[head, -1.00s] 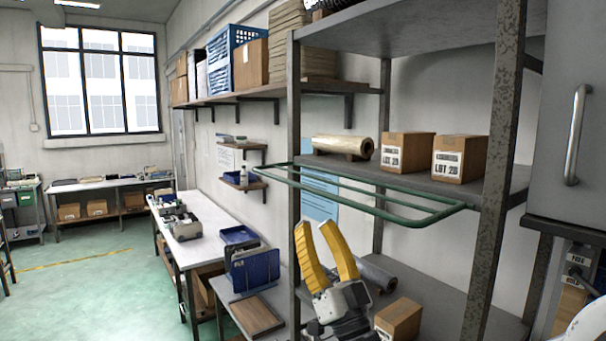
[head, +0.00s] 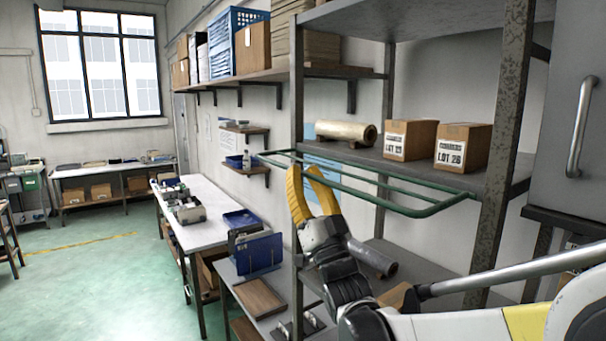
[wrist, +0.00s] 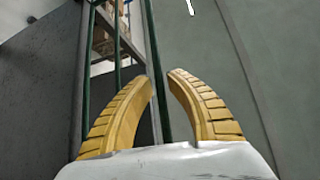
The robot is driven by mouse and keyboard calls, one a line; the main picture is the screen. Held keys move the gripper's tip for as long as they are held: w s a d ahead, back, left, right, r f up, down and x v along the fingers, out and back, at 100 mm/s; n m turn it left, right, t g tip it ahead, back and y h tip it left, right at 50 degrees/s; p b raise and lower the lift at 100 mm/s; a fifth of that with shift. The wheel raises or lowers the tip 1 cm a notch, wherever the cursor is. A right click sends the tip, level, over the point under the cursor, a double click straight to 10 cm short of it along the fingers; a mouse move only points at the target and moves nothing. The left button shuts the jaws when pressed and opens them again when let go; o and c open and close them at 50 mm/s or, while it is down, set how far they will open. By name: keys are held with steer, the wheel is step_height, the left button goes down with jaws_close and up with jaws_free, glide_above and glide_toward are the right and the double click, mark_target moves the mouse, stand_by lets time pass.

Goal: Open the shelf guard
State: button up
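The shelf guard (head: 447,206) is a green tubular loop across the front of the middle shelf, at the level of the boxes. Whether it stands out from the shelf or lies along it is hard to tell. My gripper (head: 304,171) has two curved yellow fingers, pointing up at the guard's left part. In the wrist view, the fingers of my gripper (wrist: 163,78) are apart, and a green guard bar (wrist: 155,55) runs through the gap between them. I cannot tell whether they touch it. Another green bar shows to the left of the fingers.
The middle shelf (head: 365,157) holds a roll (head: 346,134) and two labelled cartons (head: 410,140). A grey upright post (head: 497,150) stands at right, beside a grey cabinet (head: 560,110). A dark roll lies on the lower shelf behind my arm.

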jaws_close()
steer(key=r+m+h, duration=0.1)
steer(key=r+m+h+p, duration=0.1)
steer(key=r, duration=0.1)
steer(key=r+t+p, duration=0.1)
steer(key=shift+w+d+r+m+h, duration=0.15)
steer(key=shift+d+m+h, duration=0.1)
steer(key=shift+m+h, duration=0.15)
steer(key=o, duration=0.5)
jaws_free()
